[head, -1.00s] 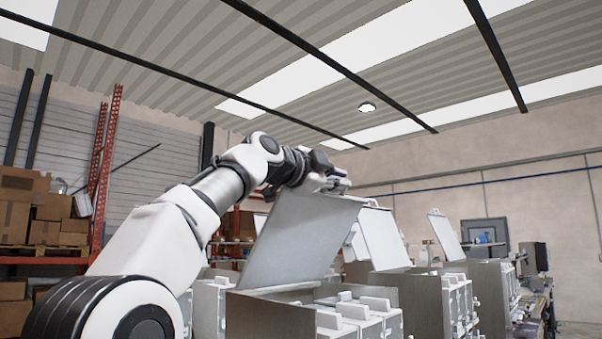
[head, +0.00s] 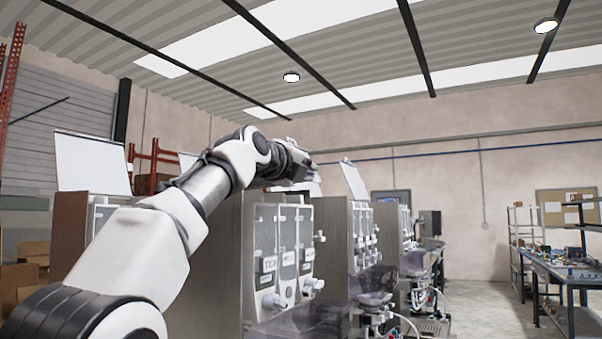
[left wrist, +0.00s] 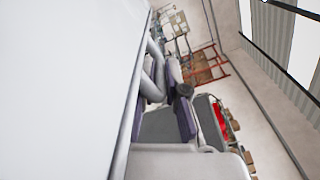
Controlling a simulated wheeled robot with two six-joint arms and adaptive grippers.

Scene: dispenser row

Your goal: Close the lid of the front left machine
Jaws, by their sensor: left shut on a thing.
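The near machine (head: 285,250) stands in the middle of the head view, with a grey side and several dispenser fronts. My left arm crosses in front of it, and my left gripper (head: 303,172) is just above its top front edge. The gripper is shut on the machine's lid, which is mostly hidden; a thin pale strip beneath the gripper seems to be part of it. In the left wrist view, the lid (left wrist: 65,90) is a large white surface filling the left side, right beside the gripper fingers (left wrist: 170,105). My right gripper is out of view.
More machines stand behind to the right, one with a raised lid (head: 354,180). Another raised lid (head: 92,163) stands at the left. A workbench (head: 565,275) and metal shelf (head: 525,225) are at the right, with open floor before them.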

